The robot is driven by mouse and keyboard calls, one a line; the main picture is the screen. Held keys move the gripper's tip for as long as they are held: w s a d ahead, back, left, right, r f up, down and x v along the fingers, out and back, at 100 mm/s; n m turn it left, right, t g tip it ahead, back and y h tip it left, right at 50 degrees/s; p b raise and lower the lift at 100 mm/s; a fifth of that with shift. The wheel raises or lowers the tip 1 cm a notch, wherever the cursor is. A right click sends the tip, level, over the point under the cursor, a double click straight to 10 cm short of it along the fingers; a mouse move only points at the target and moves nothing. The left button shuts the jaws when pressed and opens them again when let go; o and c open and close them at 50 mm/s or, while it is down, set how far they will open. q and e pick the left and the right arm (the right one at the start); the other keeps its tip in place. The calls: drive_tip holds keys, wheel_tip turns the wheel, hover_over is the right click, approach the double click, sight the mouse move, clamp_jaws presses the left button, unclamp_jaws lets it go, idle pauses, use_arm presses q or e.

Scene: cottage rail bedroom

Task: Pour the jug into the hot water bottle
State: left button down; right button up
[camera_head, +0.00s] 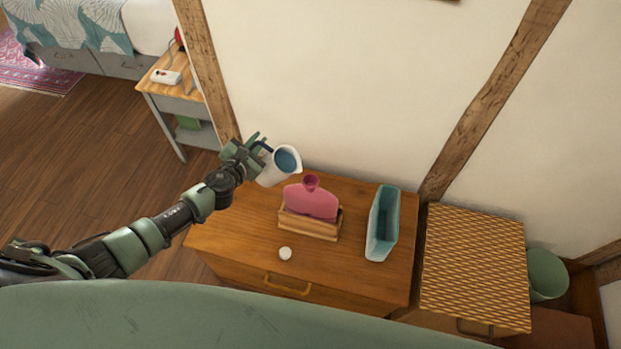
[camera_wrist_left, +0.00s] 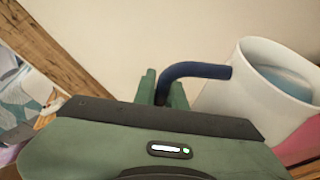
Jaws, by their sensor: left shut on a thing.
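A white jug (camera_head: 277,168) with a blue handle and bluish water inside is held above the left back part of the wooden dresser top. It looks close to upright, tilted slightly. My left gripper (camera_head: 258,145) is shut on its handle. The left wrist view shows the jug (camera_wrist_left: 240,105) at the right, its blue handle between the green fingers (camera_wrist_left: 162,90). The pink hot water bottle (camera_head: 311,203) stands upright in a wooden holder (camera_head: 310,226), its round mouth facing up, right of the jug and apart from it. My right gripper is not in view.
A small white round cap (camera_head: 285,253) lies on the dresser (camera_head: 232,238) in front of the holder. A teal open container (camera_head: 382,223) stands to the right. A woven-topped cabinet (camera_head: 475,262) and a green bin (camera_head: 546,274) are further right. The wall is close behind.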

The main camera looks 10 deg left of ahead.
use_arm(q)
drive_tip(key=shift+d+r+m+y, duration=0.3)
drive_tip(key=shift+d+r, duration=0.05)
drive_tip(key=shift+d, duration=0.1)
idle(0.3)
drive_tip(key=shift+s+d+r+m+t+y+p, duration=0.15)
drive_tip(key=shift+d+r+m+t+p, duration=0.2)
drive_tip(key=shift+r, duration=0.3)
drive_tip(key=shift+d+r+m+t+y+p, duration=0.1)
drive_tip(key=shift+d+r+m+y+p, duration=0.15)
drive_tip(key=shift+r+p, duration=0.35)
drive_tip(key=shift+s+d+r+m+t+y+p, duration=0.1)
drive_tip(key=shift+d+r+m+t+p, duration=0.1)
drive_tip(key=shift+r+m+p, duration=0.35)
idle(2.0)
drive_tip(key=shift+s+d+r+m+t+y, duration=0.1)
drive_tip(key=shift+d+r+m+t+y, duration=0.2)
drive_tip(key=shift+r, duration=0.4)
drive_tip(key=shift+s+d+r+m+g+y, duration=0.1)
drive_tip(key=shift+d+r+m, duration=0.25)
drive_tip(key=shift+r, duration=0.3)
idle(2.1)
